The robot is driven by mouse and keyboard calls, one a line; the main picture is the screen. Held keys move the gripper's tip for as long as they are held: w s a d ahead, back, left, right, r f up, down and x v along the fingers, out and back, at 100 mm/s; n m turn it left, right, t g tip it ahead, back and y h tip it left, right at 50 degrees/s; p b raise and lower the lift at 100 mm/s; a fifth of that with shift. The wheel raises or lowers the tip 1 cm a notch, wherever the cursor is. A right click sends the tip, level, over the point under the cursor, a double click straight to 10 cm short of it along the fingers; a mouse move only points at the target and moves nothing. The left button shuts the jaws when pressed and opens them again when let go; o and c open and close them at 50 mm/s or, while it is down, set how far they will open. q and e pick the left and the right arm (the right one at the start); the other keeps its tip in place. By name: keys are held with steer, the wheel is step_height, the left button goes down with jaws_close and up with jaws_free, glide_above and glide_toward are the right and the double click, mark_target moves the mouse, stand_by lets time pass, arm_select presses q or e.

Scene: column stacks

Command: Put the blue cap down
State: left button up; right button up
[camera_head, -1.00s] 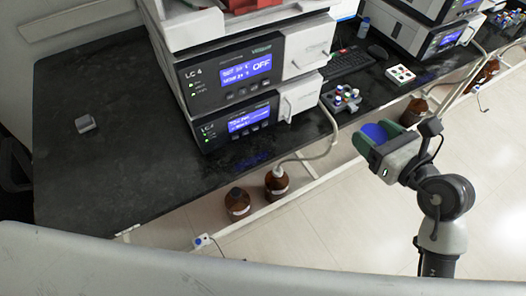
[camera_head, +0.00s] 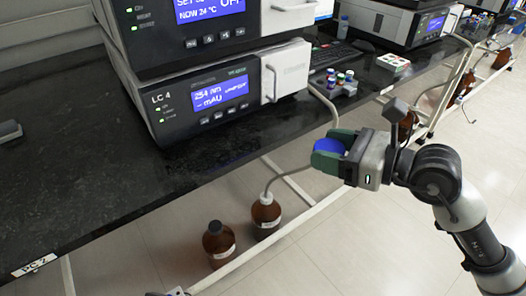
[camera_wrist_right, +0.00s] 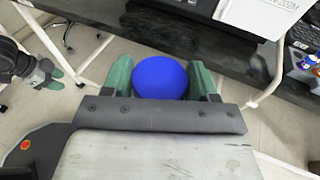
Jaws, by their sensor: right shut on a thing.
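The blue cap (camera_head: 329,146) is a round, plain blue disc. My right gripper (camera_head: 330,150) is shut on it, with one green finger on each side. The cap is held in the air by the front edge of the black bench (camera_head: 100,225), apart from its top as far as I can tell. In the right wrist view the cap (camera_wrist_right: 161,77) sits between the two green fingers, its face toward the camera. My left gripper (camera_wrist_right: 46,75) shows small at the left of the right wrist view; its opening is unclear.
Stacked LC 4 instruments (camera_head: 215,100) stand on the bench. A rack of small vials (camera_head: 338,85) and a white tray (camera_head: 393,62) lie along the bench to the right. Brown bottles (camera_head: 265,216) with tubing stand below the edge. The bench's left front is bare.

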steer(key=shift+w+a+f, duration=0.15)
steer(key=shift+w+f, duration=0.05)
steer(key=w+a, duration=0.5)
steer(key=w, duration=0.2)
steer(key=b, duration=0.2)
glide_above(263, 134)
steer(key=shift+s+d, duration=0.3)
steer(key=shift+s, duration=0.15)
steer(key=f, duration=0.3)
steer(key=shift+w+a, duration=0.2)
steer(key=shift+w, duration=0.1)
step_height(263, 134, down, 4)
steer(key=shift+w+r+b, duration=0.1)
steer(key=shift+w+b, duration=0.05)
steer(key=shift+b, duration=0.8)
arm_select(q)
steer(key=w+d+r+t+h, duration=0.2)
steer(key=w+d+r+t, duration=0.2)
steer(key=w+r+t, duration=0.3)
steer(key=w+t, duration=0.3)
steer(key=w, duration=0.1)
steer(key=shift+d+r+m+h, duration=0.15)
steer(key=shift+r+m+h, duration=0.15)
steer(key=shift+r+h, duration=0.1)
arm_select(e)
steer(key=shift+a, duration=0.1)
arm_select(q)
steer(key=shift+t, duration=0.3)
arm_select(e)
steer(key=shift+f, duration=0.2)
